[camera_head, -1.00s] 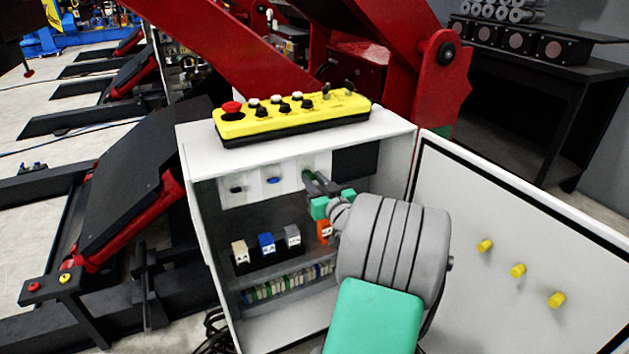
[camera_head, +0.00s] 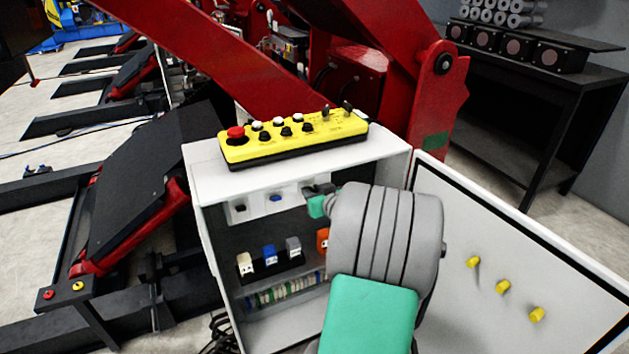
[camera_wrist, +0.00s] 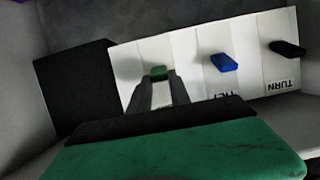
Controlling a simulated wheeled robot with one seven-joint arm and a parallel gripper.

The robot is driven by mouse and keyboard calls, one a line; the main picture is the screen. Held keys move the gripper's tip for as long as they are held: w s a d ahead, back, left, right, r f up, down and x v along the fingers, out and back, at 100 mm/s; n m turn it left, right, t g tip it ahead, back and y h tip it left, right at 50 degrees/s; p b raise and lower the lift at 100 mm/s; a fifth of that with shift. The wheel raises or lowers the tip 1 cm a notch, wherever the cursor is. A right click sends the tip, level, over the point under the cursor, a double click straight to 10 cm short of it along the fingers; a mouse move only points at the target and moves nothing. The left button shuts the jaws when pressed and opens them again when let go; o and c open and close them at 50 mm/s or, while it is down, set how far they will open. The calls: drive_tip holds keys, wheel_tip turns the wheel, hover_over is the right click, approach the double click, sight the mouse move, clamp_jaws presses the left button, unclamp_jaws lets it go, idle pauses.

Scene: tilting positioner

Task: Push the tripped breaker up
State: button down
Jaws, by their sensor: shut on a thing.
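Three breaker levers sit on a white panel (camera_wrist: 186,54) inside the open cabinet (camera_head: 205,262). The black lever (camera_head: 240,208) and blue lever (camera_head: 275,198) show left of my gripper in the head view. The wrist view shows the panel with its lettering upside down: the black lever (camera_wrist: 288,48) at right, the blue lever (camera_wrist: 224,62) in the middle and a green lever (camera_wrist: 158,71) at left. My gripper (camera_wrist: 160,80) is shut with its fingertips at the green lever, which shows between them. The head view hides this lever behind my gripper.
A yellow control box (camera_head: 292,140) with a red button lies on the cabinet's top. The open cabinet door (camera_head: 510,250) with yellow knobs stands right of my arm. Several coloured plugs (camera_head: 268,255) sit below the panel. A red machine arm (camera_head: 435,90) stands behind.

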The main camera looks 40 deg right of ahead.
drive_tip(key=shift+r+g, duration=0.1)
drive_tip(key=shift+g, duration=0.2)
drive_tip(key=c, duration=1.2)
unclamp_jaws()
drive_tip(key=v, duration=0.7)
drive_tip(key=shift+s, duration=0.3)
drive_tip(key=shift+a+r, duration=0.15)
